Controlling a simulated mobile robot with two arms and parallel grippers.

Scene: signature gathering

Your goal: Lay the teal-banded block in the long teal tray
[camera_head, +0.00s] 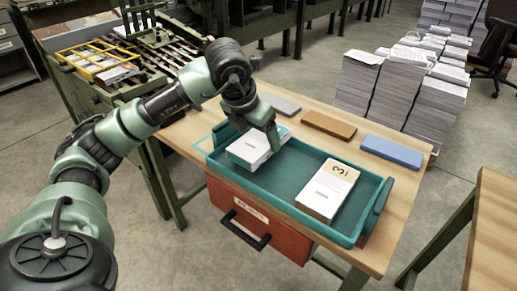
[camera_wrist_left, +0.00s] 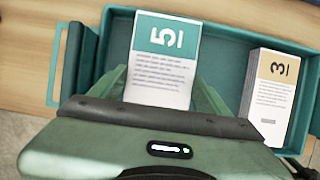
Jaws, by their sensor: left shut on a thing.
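The teal-banded block (camera_wrist_left: 160,62), a white stack with a teal top band marked 5, is between the fingers of my left gripper (camera_head: 264,140). In the head view the block (camera_head: 248,150) is at the left end of the long teal tray (camera_head: 292,172). My right gripper is out of view.
Grey (camera_head: 280,104), brown (camera_head: 328,125) and blue (camera_head: 392,151) flat blocks lie on the wooden table (camera_head: 405,210) behind the tray. An orange drawer (camera_head: 258,226) is below. The tray floor between the two banded blocks is free. Paper stacks (camera_head: 430,100) stand on the floor behind.

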